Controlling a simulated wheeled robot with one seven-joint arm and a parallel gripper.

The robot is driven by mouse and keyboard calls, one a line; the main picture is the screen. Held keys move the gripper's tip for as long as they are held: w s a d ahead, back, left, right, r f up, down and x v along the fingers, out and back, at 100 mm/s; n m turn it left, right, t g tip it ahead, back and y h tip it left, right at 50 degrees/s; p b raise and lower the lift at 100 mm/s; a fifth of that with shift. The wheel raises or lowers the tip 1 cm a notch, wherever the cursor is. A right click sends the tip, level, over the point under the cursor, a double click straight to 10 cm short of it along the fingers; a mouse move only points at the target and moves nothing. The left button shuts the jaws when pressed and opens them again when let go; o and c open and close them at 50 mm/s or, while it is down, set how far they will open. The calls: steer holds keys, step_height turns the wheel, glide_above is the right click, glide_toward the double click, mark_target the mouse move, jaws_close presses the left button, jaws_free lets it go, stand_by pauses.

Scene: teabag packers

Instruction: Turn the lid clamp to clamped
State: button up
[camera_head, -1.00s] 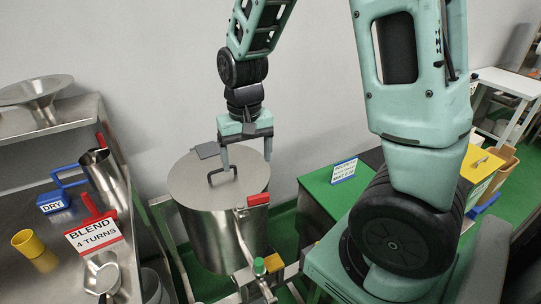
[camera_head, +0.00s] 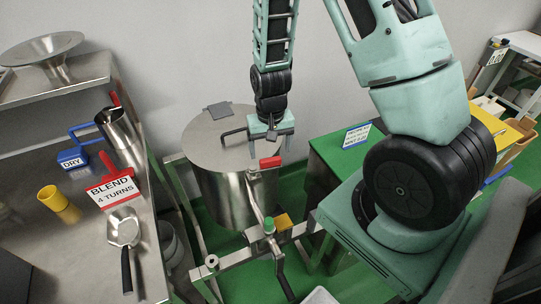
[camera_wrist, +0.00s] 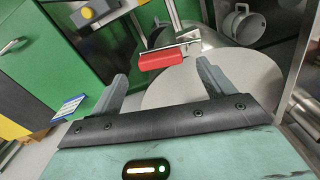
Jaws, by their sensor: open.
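The lid clamp shows as a red grip (camera_head: 270,162) at the right front rim of the steel drum (camera_head: 225,190). In the wrist view the red grip (camera_wrist: 161,60) sits on a metal bracket beside the pale round lid (camera_wrist: 215,85). My gripper (camera_head: 273,150) is open and empty above the lid's right edge, just behind the red grip. In the wrist view my gripper (camera_wrist: 160,80) has its two fingers apart, with the red grip beyond and between their tips. I cannot tell whether a finger touches it.
A lid handle (camera_head: 233,133) stands left of my gripper. A green cabinet (camera_head: 335,160) stands right. A crank (camera_head: 282,265) is in front.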

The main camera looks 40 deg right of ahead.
mark_target(271, 159)
steer(key=shift+f+p, duration=0.35)
steer(key=shift+f, duration=1.9)
